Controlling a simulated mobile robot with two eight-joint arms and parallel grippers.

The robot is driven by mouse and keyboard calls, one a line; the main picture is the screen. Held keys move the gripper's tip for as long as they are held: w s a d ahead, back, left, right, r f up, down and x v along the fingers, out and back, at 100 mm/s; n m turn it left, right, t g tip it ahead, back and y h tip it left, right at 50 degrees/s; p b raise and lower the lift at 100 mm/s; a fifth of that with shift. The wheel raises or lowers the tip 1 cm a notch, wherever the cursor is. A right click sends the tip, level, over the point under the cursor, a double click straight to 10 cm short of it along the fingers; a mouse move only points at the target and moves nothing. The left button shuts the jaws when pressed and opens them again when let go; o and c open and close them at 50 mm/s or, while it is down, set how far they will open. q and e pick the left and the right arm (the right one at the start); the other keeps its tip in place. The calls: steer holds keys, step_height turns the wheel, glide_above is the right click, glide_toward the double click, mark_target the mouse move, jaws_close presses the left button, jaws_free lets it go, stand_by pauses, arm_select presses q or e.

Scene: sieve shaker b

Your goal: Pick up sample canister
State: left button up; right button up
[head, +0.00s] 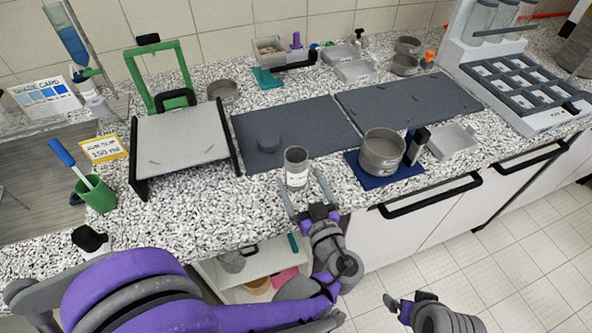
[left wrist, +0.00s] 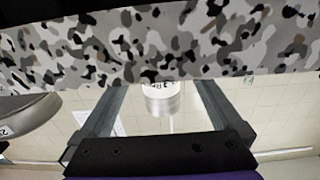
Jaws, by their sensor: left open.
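The sample canister (head: 296,166) is a small grey cylinder with a pale label. It stands upright near the front edge of the speckled counter in the head view. My left gripper (head: 302,187) is open in front of it, with its two grey fingers pointing at the counter on either side of the canister's lower part. In the left wrist view the canister (left wrist: 162,100) appears between the open fingers (left wrist: 158,95), clear of both, with the picture upside down. My right gripper (head: 400,305) is low at the bottom of the head view, and its jaws are not clear.
A sieve pan (head: 382,152) stands on a blue mat (head: 370,182) to the right of the canister. Dark mats (head: 325,112) lie behind. A grey plate on a stand (head: 180,140) and a green cup (head: 98,195) are at left. Speckled counter left of the canister is bare.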

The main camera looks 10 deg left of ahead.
mark_target(300, 180)
arm_select(q)
steer(key=x, duration=0.4)
steer(key=shift+f, duration=0.1)
steer(key=shift+s, duration=0.1)
jaws_close()
